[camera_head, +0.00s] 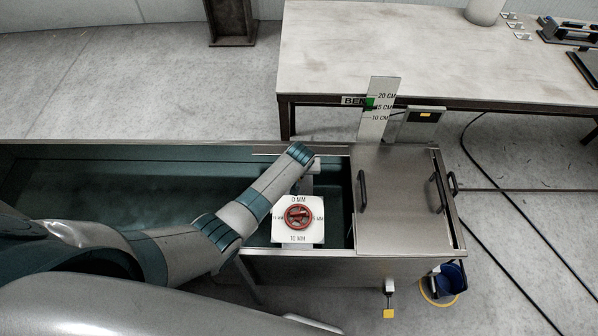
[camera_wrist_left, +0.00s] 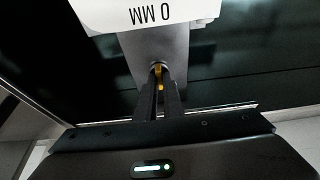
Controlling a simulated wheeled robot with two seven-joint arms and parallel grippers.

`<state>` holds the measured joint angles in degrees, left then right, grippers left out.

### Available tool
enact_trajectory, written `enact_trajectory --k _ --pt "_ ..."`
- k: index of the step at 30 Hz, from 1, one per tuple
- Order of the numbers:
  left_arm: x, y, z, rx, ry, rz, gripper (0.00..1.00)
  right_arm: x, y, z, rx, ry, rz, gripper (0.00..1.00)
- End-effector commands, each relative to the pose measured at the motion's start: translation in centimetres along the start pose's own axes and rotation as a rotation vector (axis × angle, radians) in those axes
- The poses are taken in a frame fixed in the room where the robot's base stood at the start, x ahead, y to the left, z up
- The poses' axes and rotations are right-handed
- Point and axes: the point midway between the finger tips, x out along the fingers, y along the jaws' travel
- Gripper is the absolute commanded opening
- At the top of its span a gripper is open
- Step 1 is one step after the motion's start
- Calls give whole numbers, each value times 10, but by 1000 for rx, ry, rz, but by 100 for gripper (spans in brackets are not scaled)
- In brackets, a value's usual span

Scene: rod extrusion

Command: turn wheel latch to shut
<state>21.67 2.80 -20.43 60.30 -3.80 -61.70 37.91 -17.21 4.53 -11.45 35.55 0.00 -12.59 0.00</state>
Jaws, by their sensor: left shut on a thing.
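The red wheel (camera_head: 298,217) sits on a white plate (camera_head: 290,236) marked 0 MM at its far edge and 10 MM at its near edge. My left arm reaches over the tank to the far side of this plate. In the left wrist view the plate's 0 MM edge (camera_wrist_left: 150,12) shows upside down above a grey post (camera_wrist_left: 158,44). My left gripper (camera_wrist_left: 160,76) is shut at this post on a small yellow part (camera_wrist_left: 159,70), mostly hidden between the fingertips. The red wheel is outside the wrist view. My right gripper is not in view.
The tank (camera_head: 330,252) has a raised metal rim. A metal lid (camera_head: 402,205) with handles covers its right end. An upright scale board (camera_head: 379,110) stands behind the lid. A table (camera_head: 420,50) stands at the back, and a blue bucket (camera_head: 447,280) is on the floor.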

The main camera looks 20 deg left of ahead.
Motion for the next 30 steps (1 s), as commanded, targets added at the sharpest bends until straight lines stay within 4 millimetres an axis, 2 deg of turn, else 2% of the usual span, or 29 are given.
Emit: enact_trajectory --k 8,11,12,23,30 --pt "-1 0 -2 -3 4 1 0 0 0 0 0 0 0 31" --pt "-1 0 -3 -3 4 1 24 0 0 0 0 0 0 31" --pt "-1 0 -2 -2 4 1 27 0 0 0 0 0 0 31" --pt "-1 0 -1 -1 2 1 27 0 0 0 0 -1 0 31" --pt "-12 0 -1 -1 2 2 27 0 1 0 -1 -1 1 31"
